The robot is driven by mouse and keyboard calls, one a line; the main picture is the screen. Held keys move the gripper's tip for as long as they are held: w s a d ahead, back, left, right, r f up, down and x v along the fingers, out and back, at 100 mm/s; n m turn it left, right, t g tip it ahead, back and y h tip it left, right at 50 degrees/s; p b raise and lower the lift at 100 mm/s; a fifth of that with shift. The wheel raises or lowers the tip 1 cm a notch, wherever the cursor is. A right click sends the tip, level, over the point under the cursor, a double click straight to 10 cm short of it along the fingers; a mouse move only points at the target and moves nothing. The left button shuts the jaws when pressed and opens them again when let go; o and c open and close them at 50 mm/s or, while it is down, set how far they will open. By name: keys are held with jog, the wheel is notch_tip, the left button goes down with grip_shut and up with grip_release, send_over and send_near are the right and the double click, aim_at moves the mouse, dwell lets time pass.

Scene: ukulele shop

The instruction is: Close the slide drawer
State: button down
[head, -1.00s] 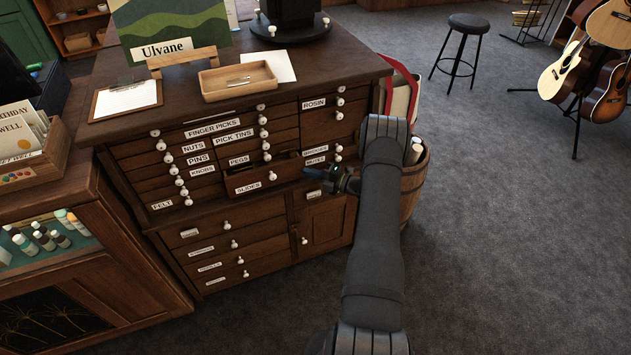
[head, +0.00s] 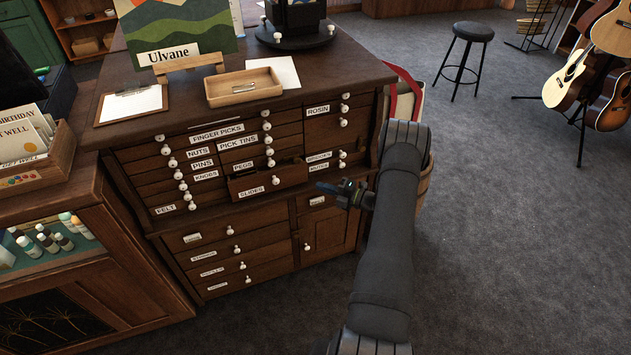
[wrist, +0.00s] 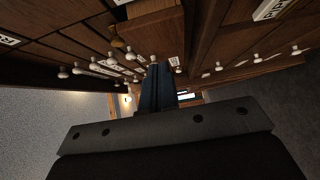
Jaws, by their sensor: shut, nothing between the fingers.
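The slide drawer (head: 268,180), labelled SLIDES with a white knob, stands out from the front of the dark wooden cabinet (head: 225,225). Its front is forward of the drawers around it, and its inside shows as a dark gap. My gripper (head: 322,186) is shut and empty. In the head view it is to the right of the slide drawer, in front of the cabinet, and apart from the drawer front. In the wrist view the shut fingers (wrist: 158,80) point toward the cabinet front with its white knobs. I cannot tell which drawer is nearest there.
Several labelled drawers with protruding white knobs surround the slide drawer. A cabinet door (head: 327,232) is below on the right. A small wooden tray (head: 225,102) and a clipboard (head: 130,104) lie on top. A black stool (head: 467,50) and guitars (head: 565,80) stand on the open carpet to the right.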

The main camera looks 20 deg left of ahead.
jog(key=d, duration=0.7)
send_near(261, 187)
jog(key=s+d, duration=0.4)
jog(key=s, duration=0.2)
jog(key=w+a, duration=0.1)
jog(key=a, duration=0.6)
jog(key=w+a, duration=0.1)
jog(key=a, duration=0.3)
jog(key=shift+w+a+r, duration=0.1)
jog(key=shift+w+a, duration=0.15)
jog(key=shift+w, duration=0.1)
jog(key=shift+w+a, duration=0.35)
jog(key=shift+a, duration=0.05)
jog(key=w+a, duration=0.2)
jog(key=shift+w+a, duration=0.25)
jog(key=shift+w, duration=0.05)
jog(key=shift+w+a+r, duration=0.15)
jog(key=shift+w+a, duration=0.15)
